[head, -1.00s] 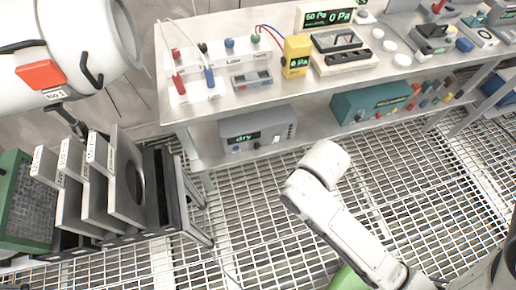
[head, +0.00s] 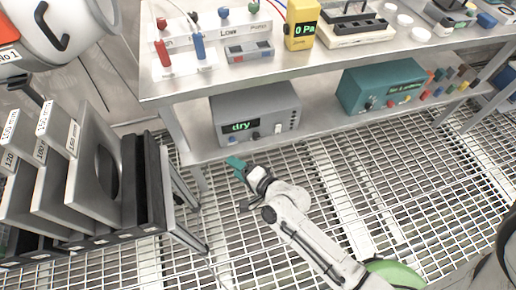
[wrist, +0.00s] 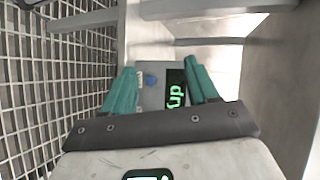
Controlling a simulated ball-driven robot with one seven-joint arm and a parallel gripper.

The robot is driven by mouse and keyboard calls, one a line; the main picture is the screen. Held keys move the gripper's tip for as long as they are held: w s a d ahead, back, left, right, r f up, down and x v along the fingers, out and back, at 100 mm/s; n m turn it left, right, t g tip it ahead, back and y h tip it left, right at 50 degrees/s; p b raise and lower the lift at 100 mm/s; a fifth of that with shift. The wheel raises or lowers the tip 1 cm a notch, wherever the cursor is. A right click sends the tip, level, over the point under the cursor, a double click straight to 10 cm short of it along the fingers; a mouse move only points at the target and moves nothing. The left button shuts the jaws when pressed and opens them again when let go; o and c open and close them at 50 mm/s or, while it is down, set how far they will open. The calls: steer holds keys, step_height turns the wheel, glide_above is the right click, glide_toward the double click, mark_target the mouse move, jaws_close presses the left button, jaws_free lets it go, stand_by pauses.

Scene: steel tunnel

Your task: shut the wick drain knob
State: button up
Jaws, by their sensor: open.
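A grey box (head: 257,108) with a green "dry" display (head: 241,127) sits on the lower shelf in the head view. Small controls (head: 278,128) show on its front; their labels are too small to read, so I cannot tell which is the wick drain knob. In the wrist view, a round blue control (wrist: 151,80) lies beside the "dry" display (wrist: 176,90), between my fingers. My gripper (head: 236,164) is open and empty, its teal fingers in front of and below the box. It also shows in the wrist view (wrist: 160,70), fingers apart.
A teal box (head: 378,88) stands farther right on the same steel shelf (head: 320,135). The bench top (head: 215,76) overhangs the shelf, with a leg (head: 172,128) at left. A rack of grey plates (head: 92,180) stands at left.

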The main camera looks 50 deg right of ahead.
steer(key=d+f+m+t+h+b, duration=0.1)
steer(key=d+f+m+h+b, duration=0.25)
steer(key=d+f+m, duration=0.2)
steer(key=m+h+b, duration=0.2)
steer(key=m+h, duration=0.4)
steer(key=m, duration=0.2)
glide_toward(257, 139)
steer(key=b+x, duration=0.1)
steer(key=x, duration=0.7)
steer(key=shift+w+d, duration=0.25)
steer(key=shift+w, duration=0.1)
steer(key=c, duration=1)
